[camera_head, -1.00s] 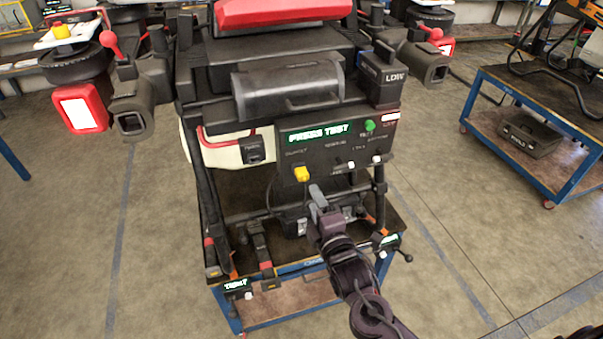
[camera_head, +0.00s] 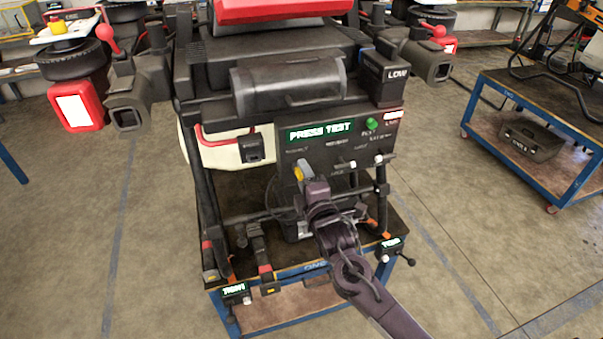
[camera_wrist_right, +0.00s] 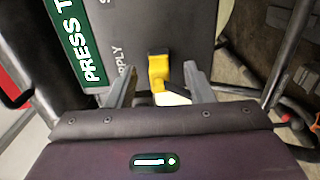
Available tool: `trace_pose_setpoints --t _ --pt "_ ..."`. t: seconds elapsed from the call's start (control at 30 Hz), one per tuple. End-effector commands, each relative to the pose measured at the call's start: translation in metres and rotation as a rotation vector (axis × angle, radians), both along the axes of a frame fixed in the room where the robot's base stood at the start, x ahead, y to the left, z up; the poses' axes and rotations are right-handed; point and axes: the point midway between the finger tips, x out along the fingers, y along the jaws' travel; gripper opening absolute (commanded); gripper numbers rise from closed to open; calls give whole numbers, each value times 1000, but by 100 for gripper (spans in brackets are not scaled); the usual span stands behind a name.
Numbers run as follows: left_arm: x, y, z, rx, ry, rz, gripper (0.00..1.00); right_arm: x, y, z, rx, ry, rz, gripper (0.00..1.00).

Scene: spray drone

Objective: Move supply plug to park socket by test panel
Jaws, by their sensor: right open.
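The yellow supply plug (camera_head: 299,173) sits in the front of the dark test panel (camera_head: 318,145), below its "PRESS TEST" display. In the right wrist view the yellow plug (camera_wrist_right: 158,72) stands beside the lettering "PPLY". My right gripper (camera_head: 305,170) is at the plug and partly covers it in the head view. In the right wrist view its two fingers (camera_wrist_right: 158,84) are open, one on each side of the plug, with gaps between. I cannot make out the park socket for certain. My left gripper is not in view.
A green button (camera_head: 371,124) and small white-tipped switches are on the panel's right side. A black box marked "LOW" (camera_head: 385,80) stands above it. The blue-framed cart (camera_head: 283,275) carries the machine. Another cart (camera_head: 545,125) stands at right. Open floor lies around.

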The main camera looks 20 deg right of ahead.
Motion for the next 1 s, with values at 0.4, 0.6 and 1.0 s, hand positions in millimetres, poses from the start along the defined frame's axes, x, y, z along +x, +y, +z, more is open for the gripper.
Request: trace_pose_setpoints --t 0.4,0.6,1.0 --pt "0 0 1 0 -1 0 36 0 0 0 0 0 0 47" --pt "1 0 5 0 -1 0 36 0 0 1 0 -1 0 47" --pt "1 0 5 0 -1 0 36 0 0 0 0 -1 0 47"
